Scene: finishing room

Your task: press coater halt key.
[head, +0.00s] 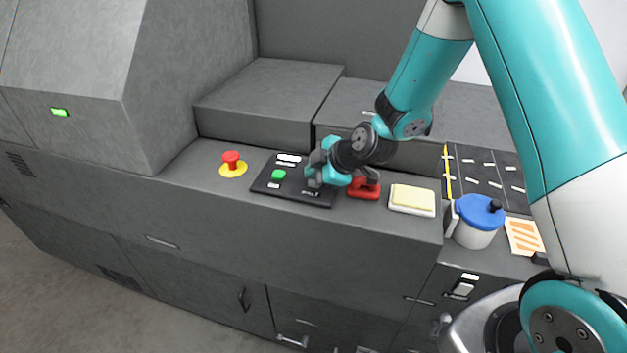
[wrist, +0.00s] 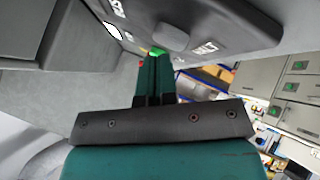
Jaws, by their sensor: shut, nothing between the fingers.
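A black key panel (head: 292,185) lies on the grey machine ledge. It carries a green key (head: 278,174) at its left and white labels. My gripper (head: 315,180) is shut and empty over the right part of the panel, hiding some of it. In the wrist view, the panel (wrist: 225,22) fills the top, with a grey key (wrist: 172,37) between two labels. My shut fingers (wrist: 155,56) point toward the panel, and the green key (wrist: 157,51) shows just past their tips. I cannot tell whether the fingertips touch the panel.
A red mushroom button (head: 231,158) on a yellow base stands left of the panel. To the right are a red object (head: 364,188), a cream-topped white box (head: 412,200) and a blue-lidded jar (head: 479,222). Raised grey housings stand behind the ledge.

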